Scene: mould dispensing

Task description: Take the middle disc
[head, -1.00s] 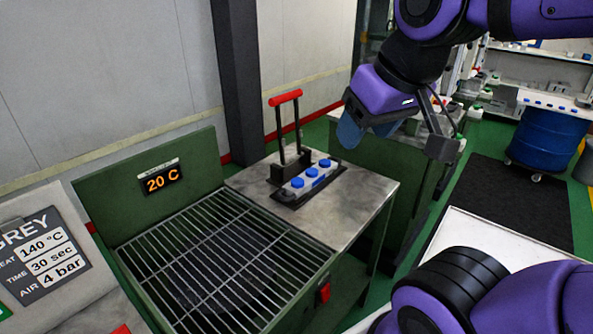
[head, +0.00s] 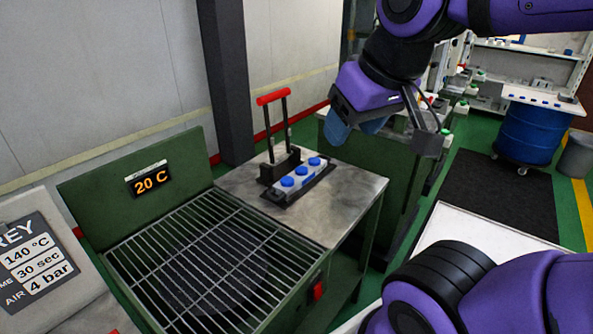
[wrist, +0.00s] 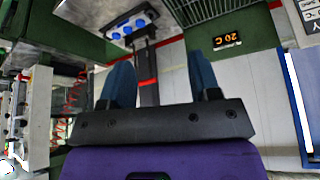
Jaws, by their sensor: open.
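Three blue discs sit in a row on a grey mould block on the metal table. The middle disc (head: 301,170) lies between the other two; it also shows in the wrist view (wrist: 123,29). The mould (head: 276,194) rests on a dark base beside a black press with a red handle (head: 273,96). My gripper (head: 352,132) is open and empty, with blue fingers pointing down. It hangs above and to the right of the discs, apart from them. In the wrist view both fingers (wrist: 162,80) are spread, and the discs lie beyond them at the upper left.
A green unit with a wire grate (head: 215,260) and a "20 C" display (head: 150,182) stands left of the metal table (head: 345,190). The upright red handle rises close to the discs. A green cabinet (head: 385,180) stands behind the table. A blue drum (head: 530,132) is at the far right.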

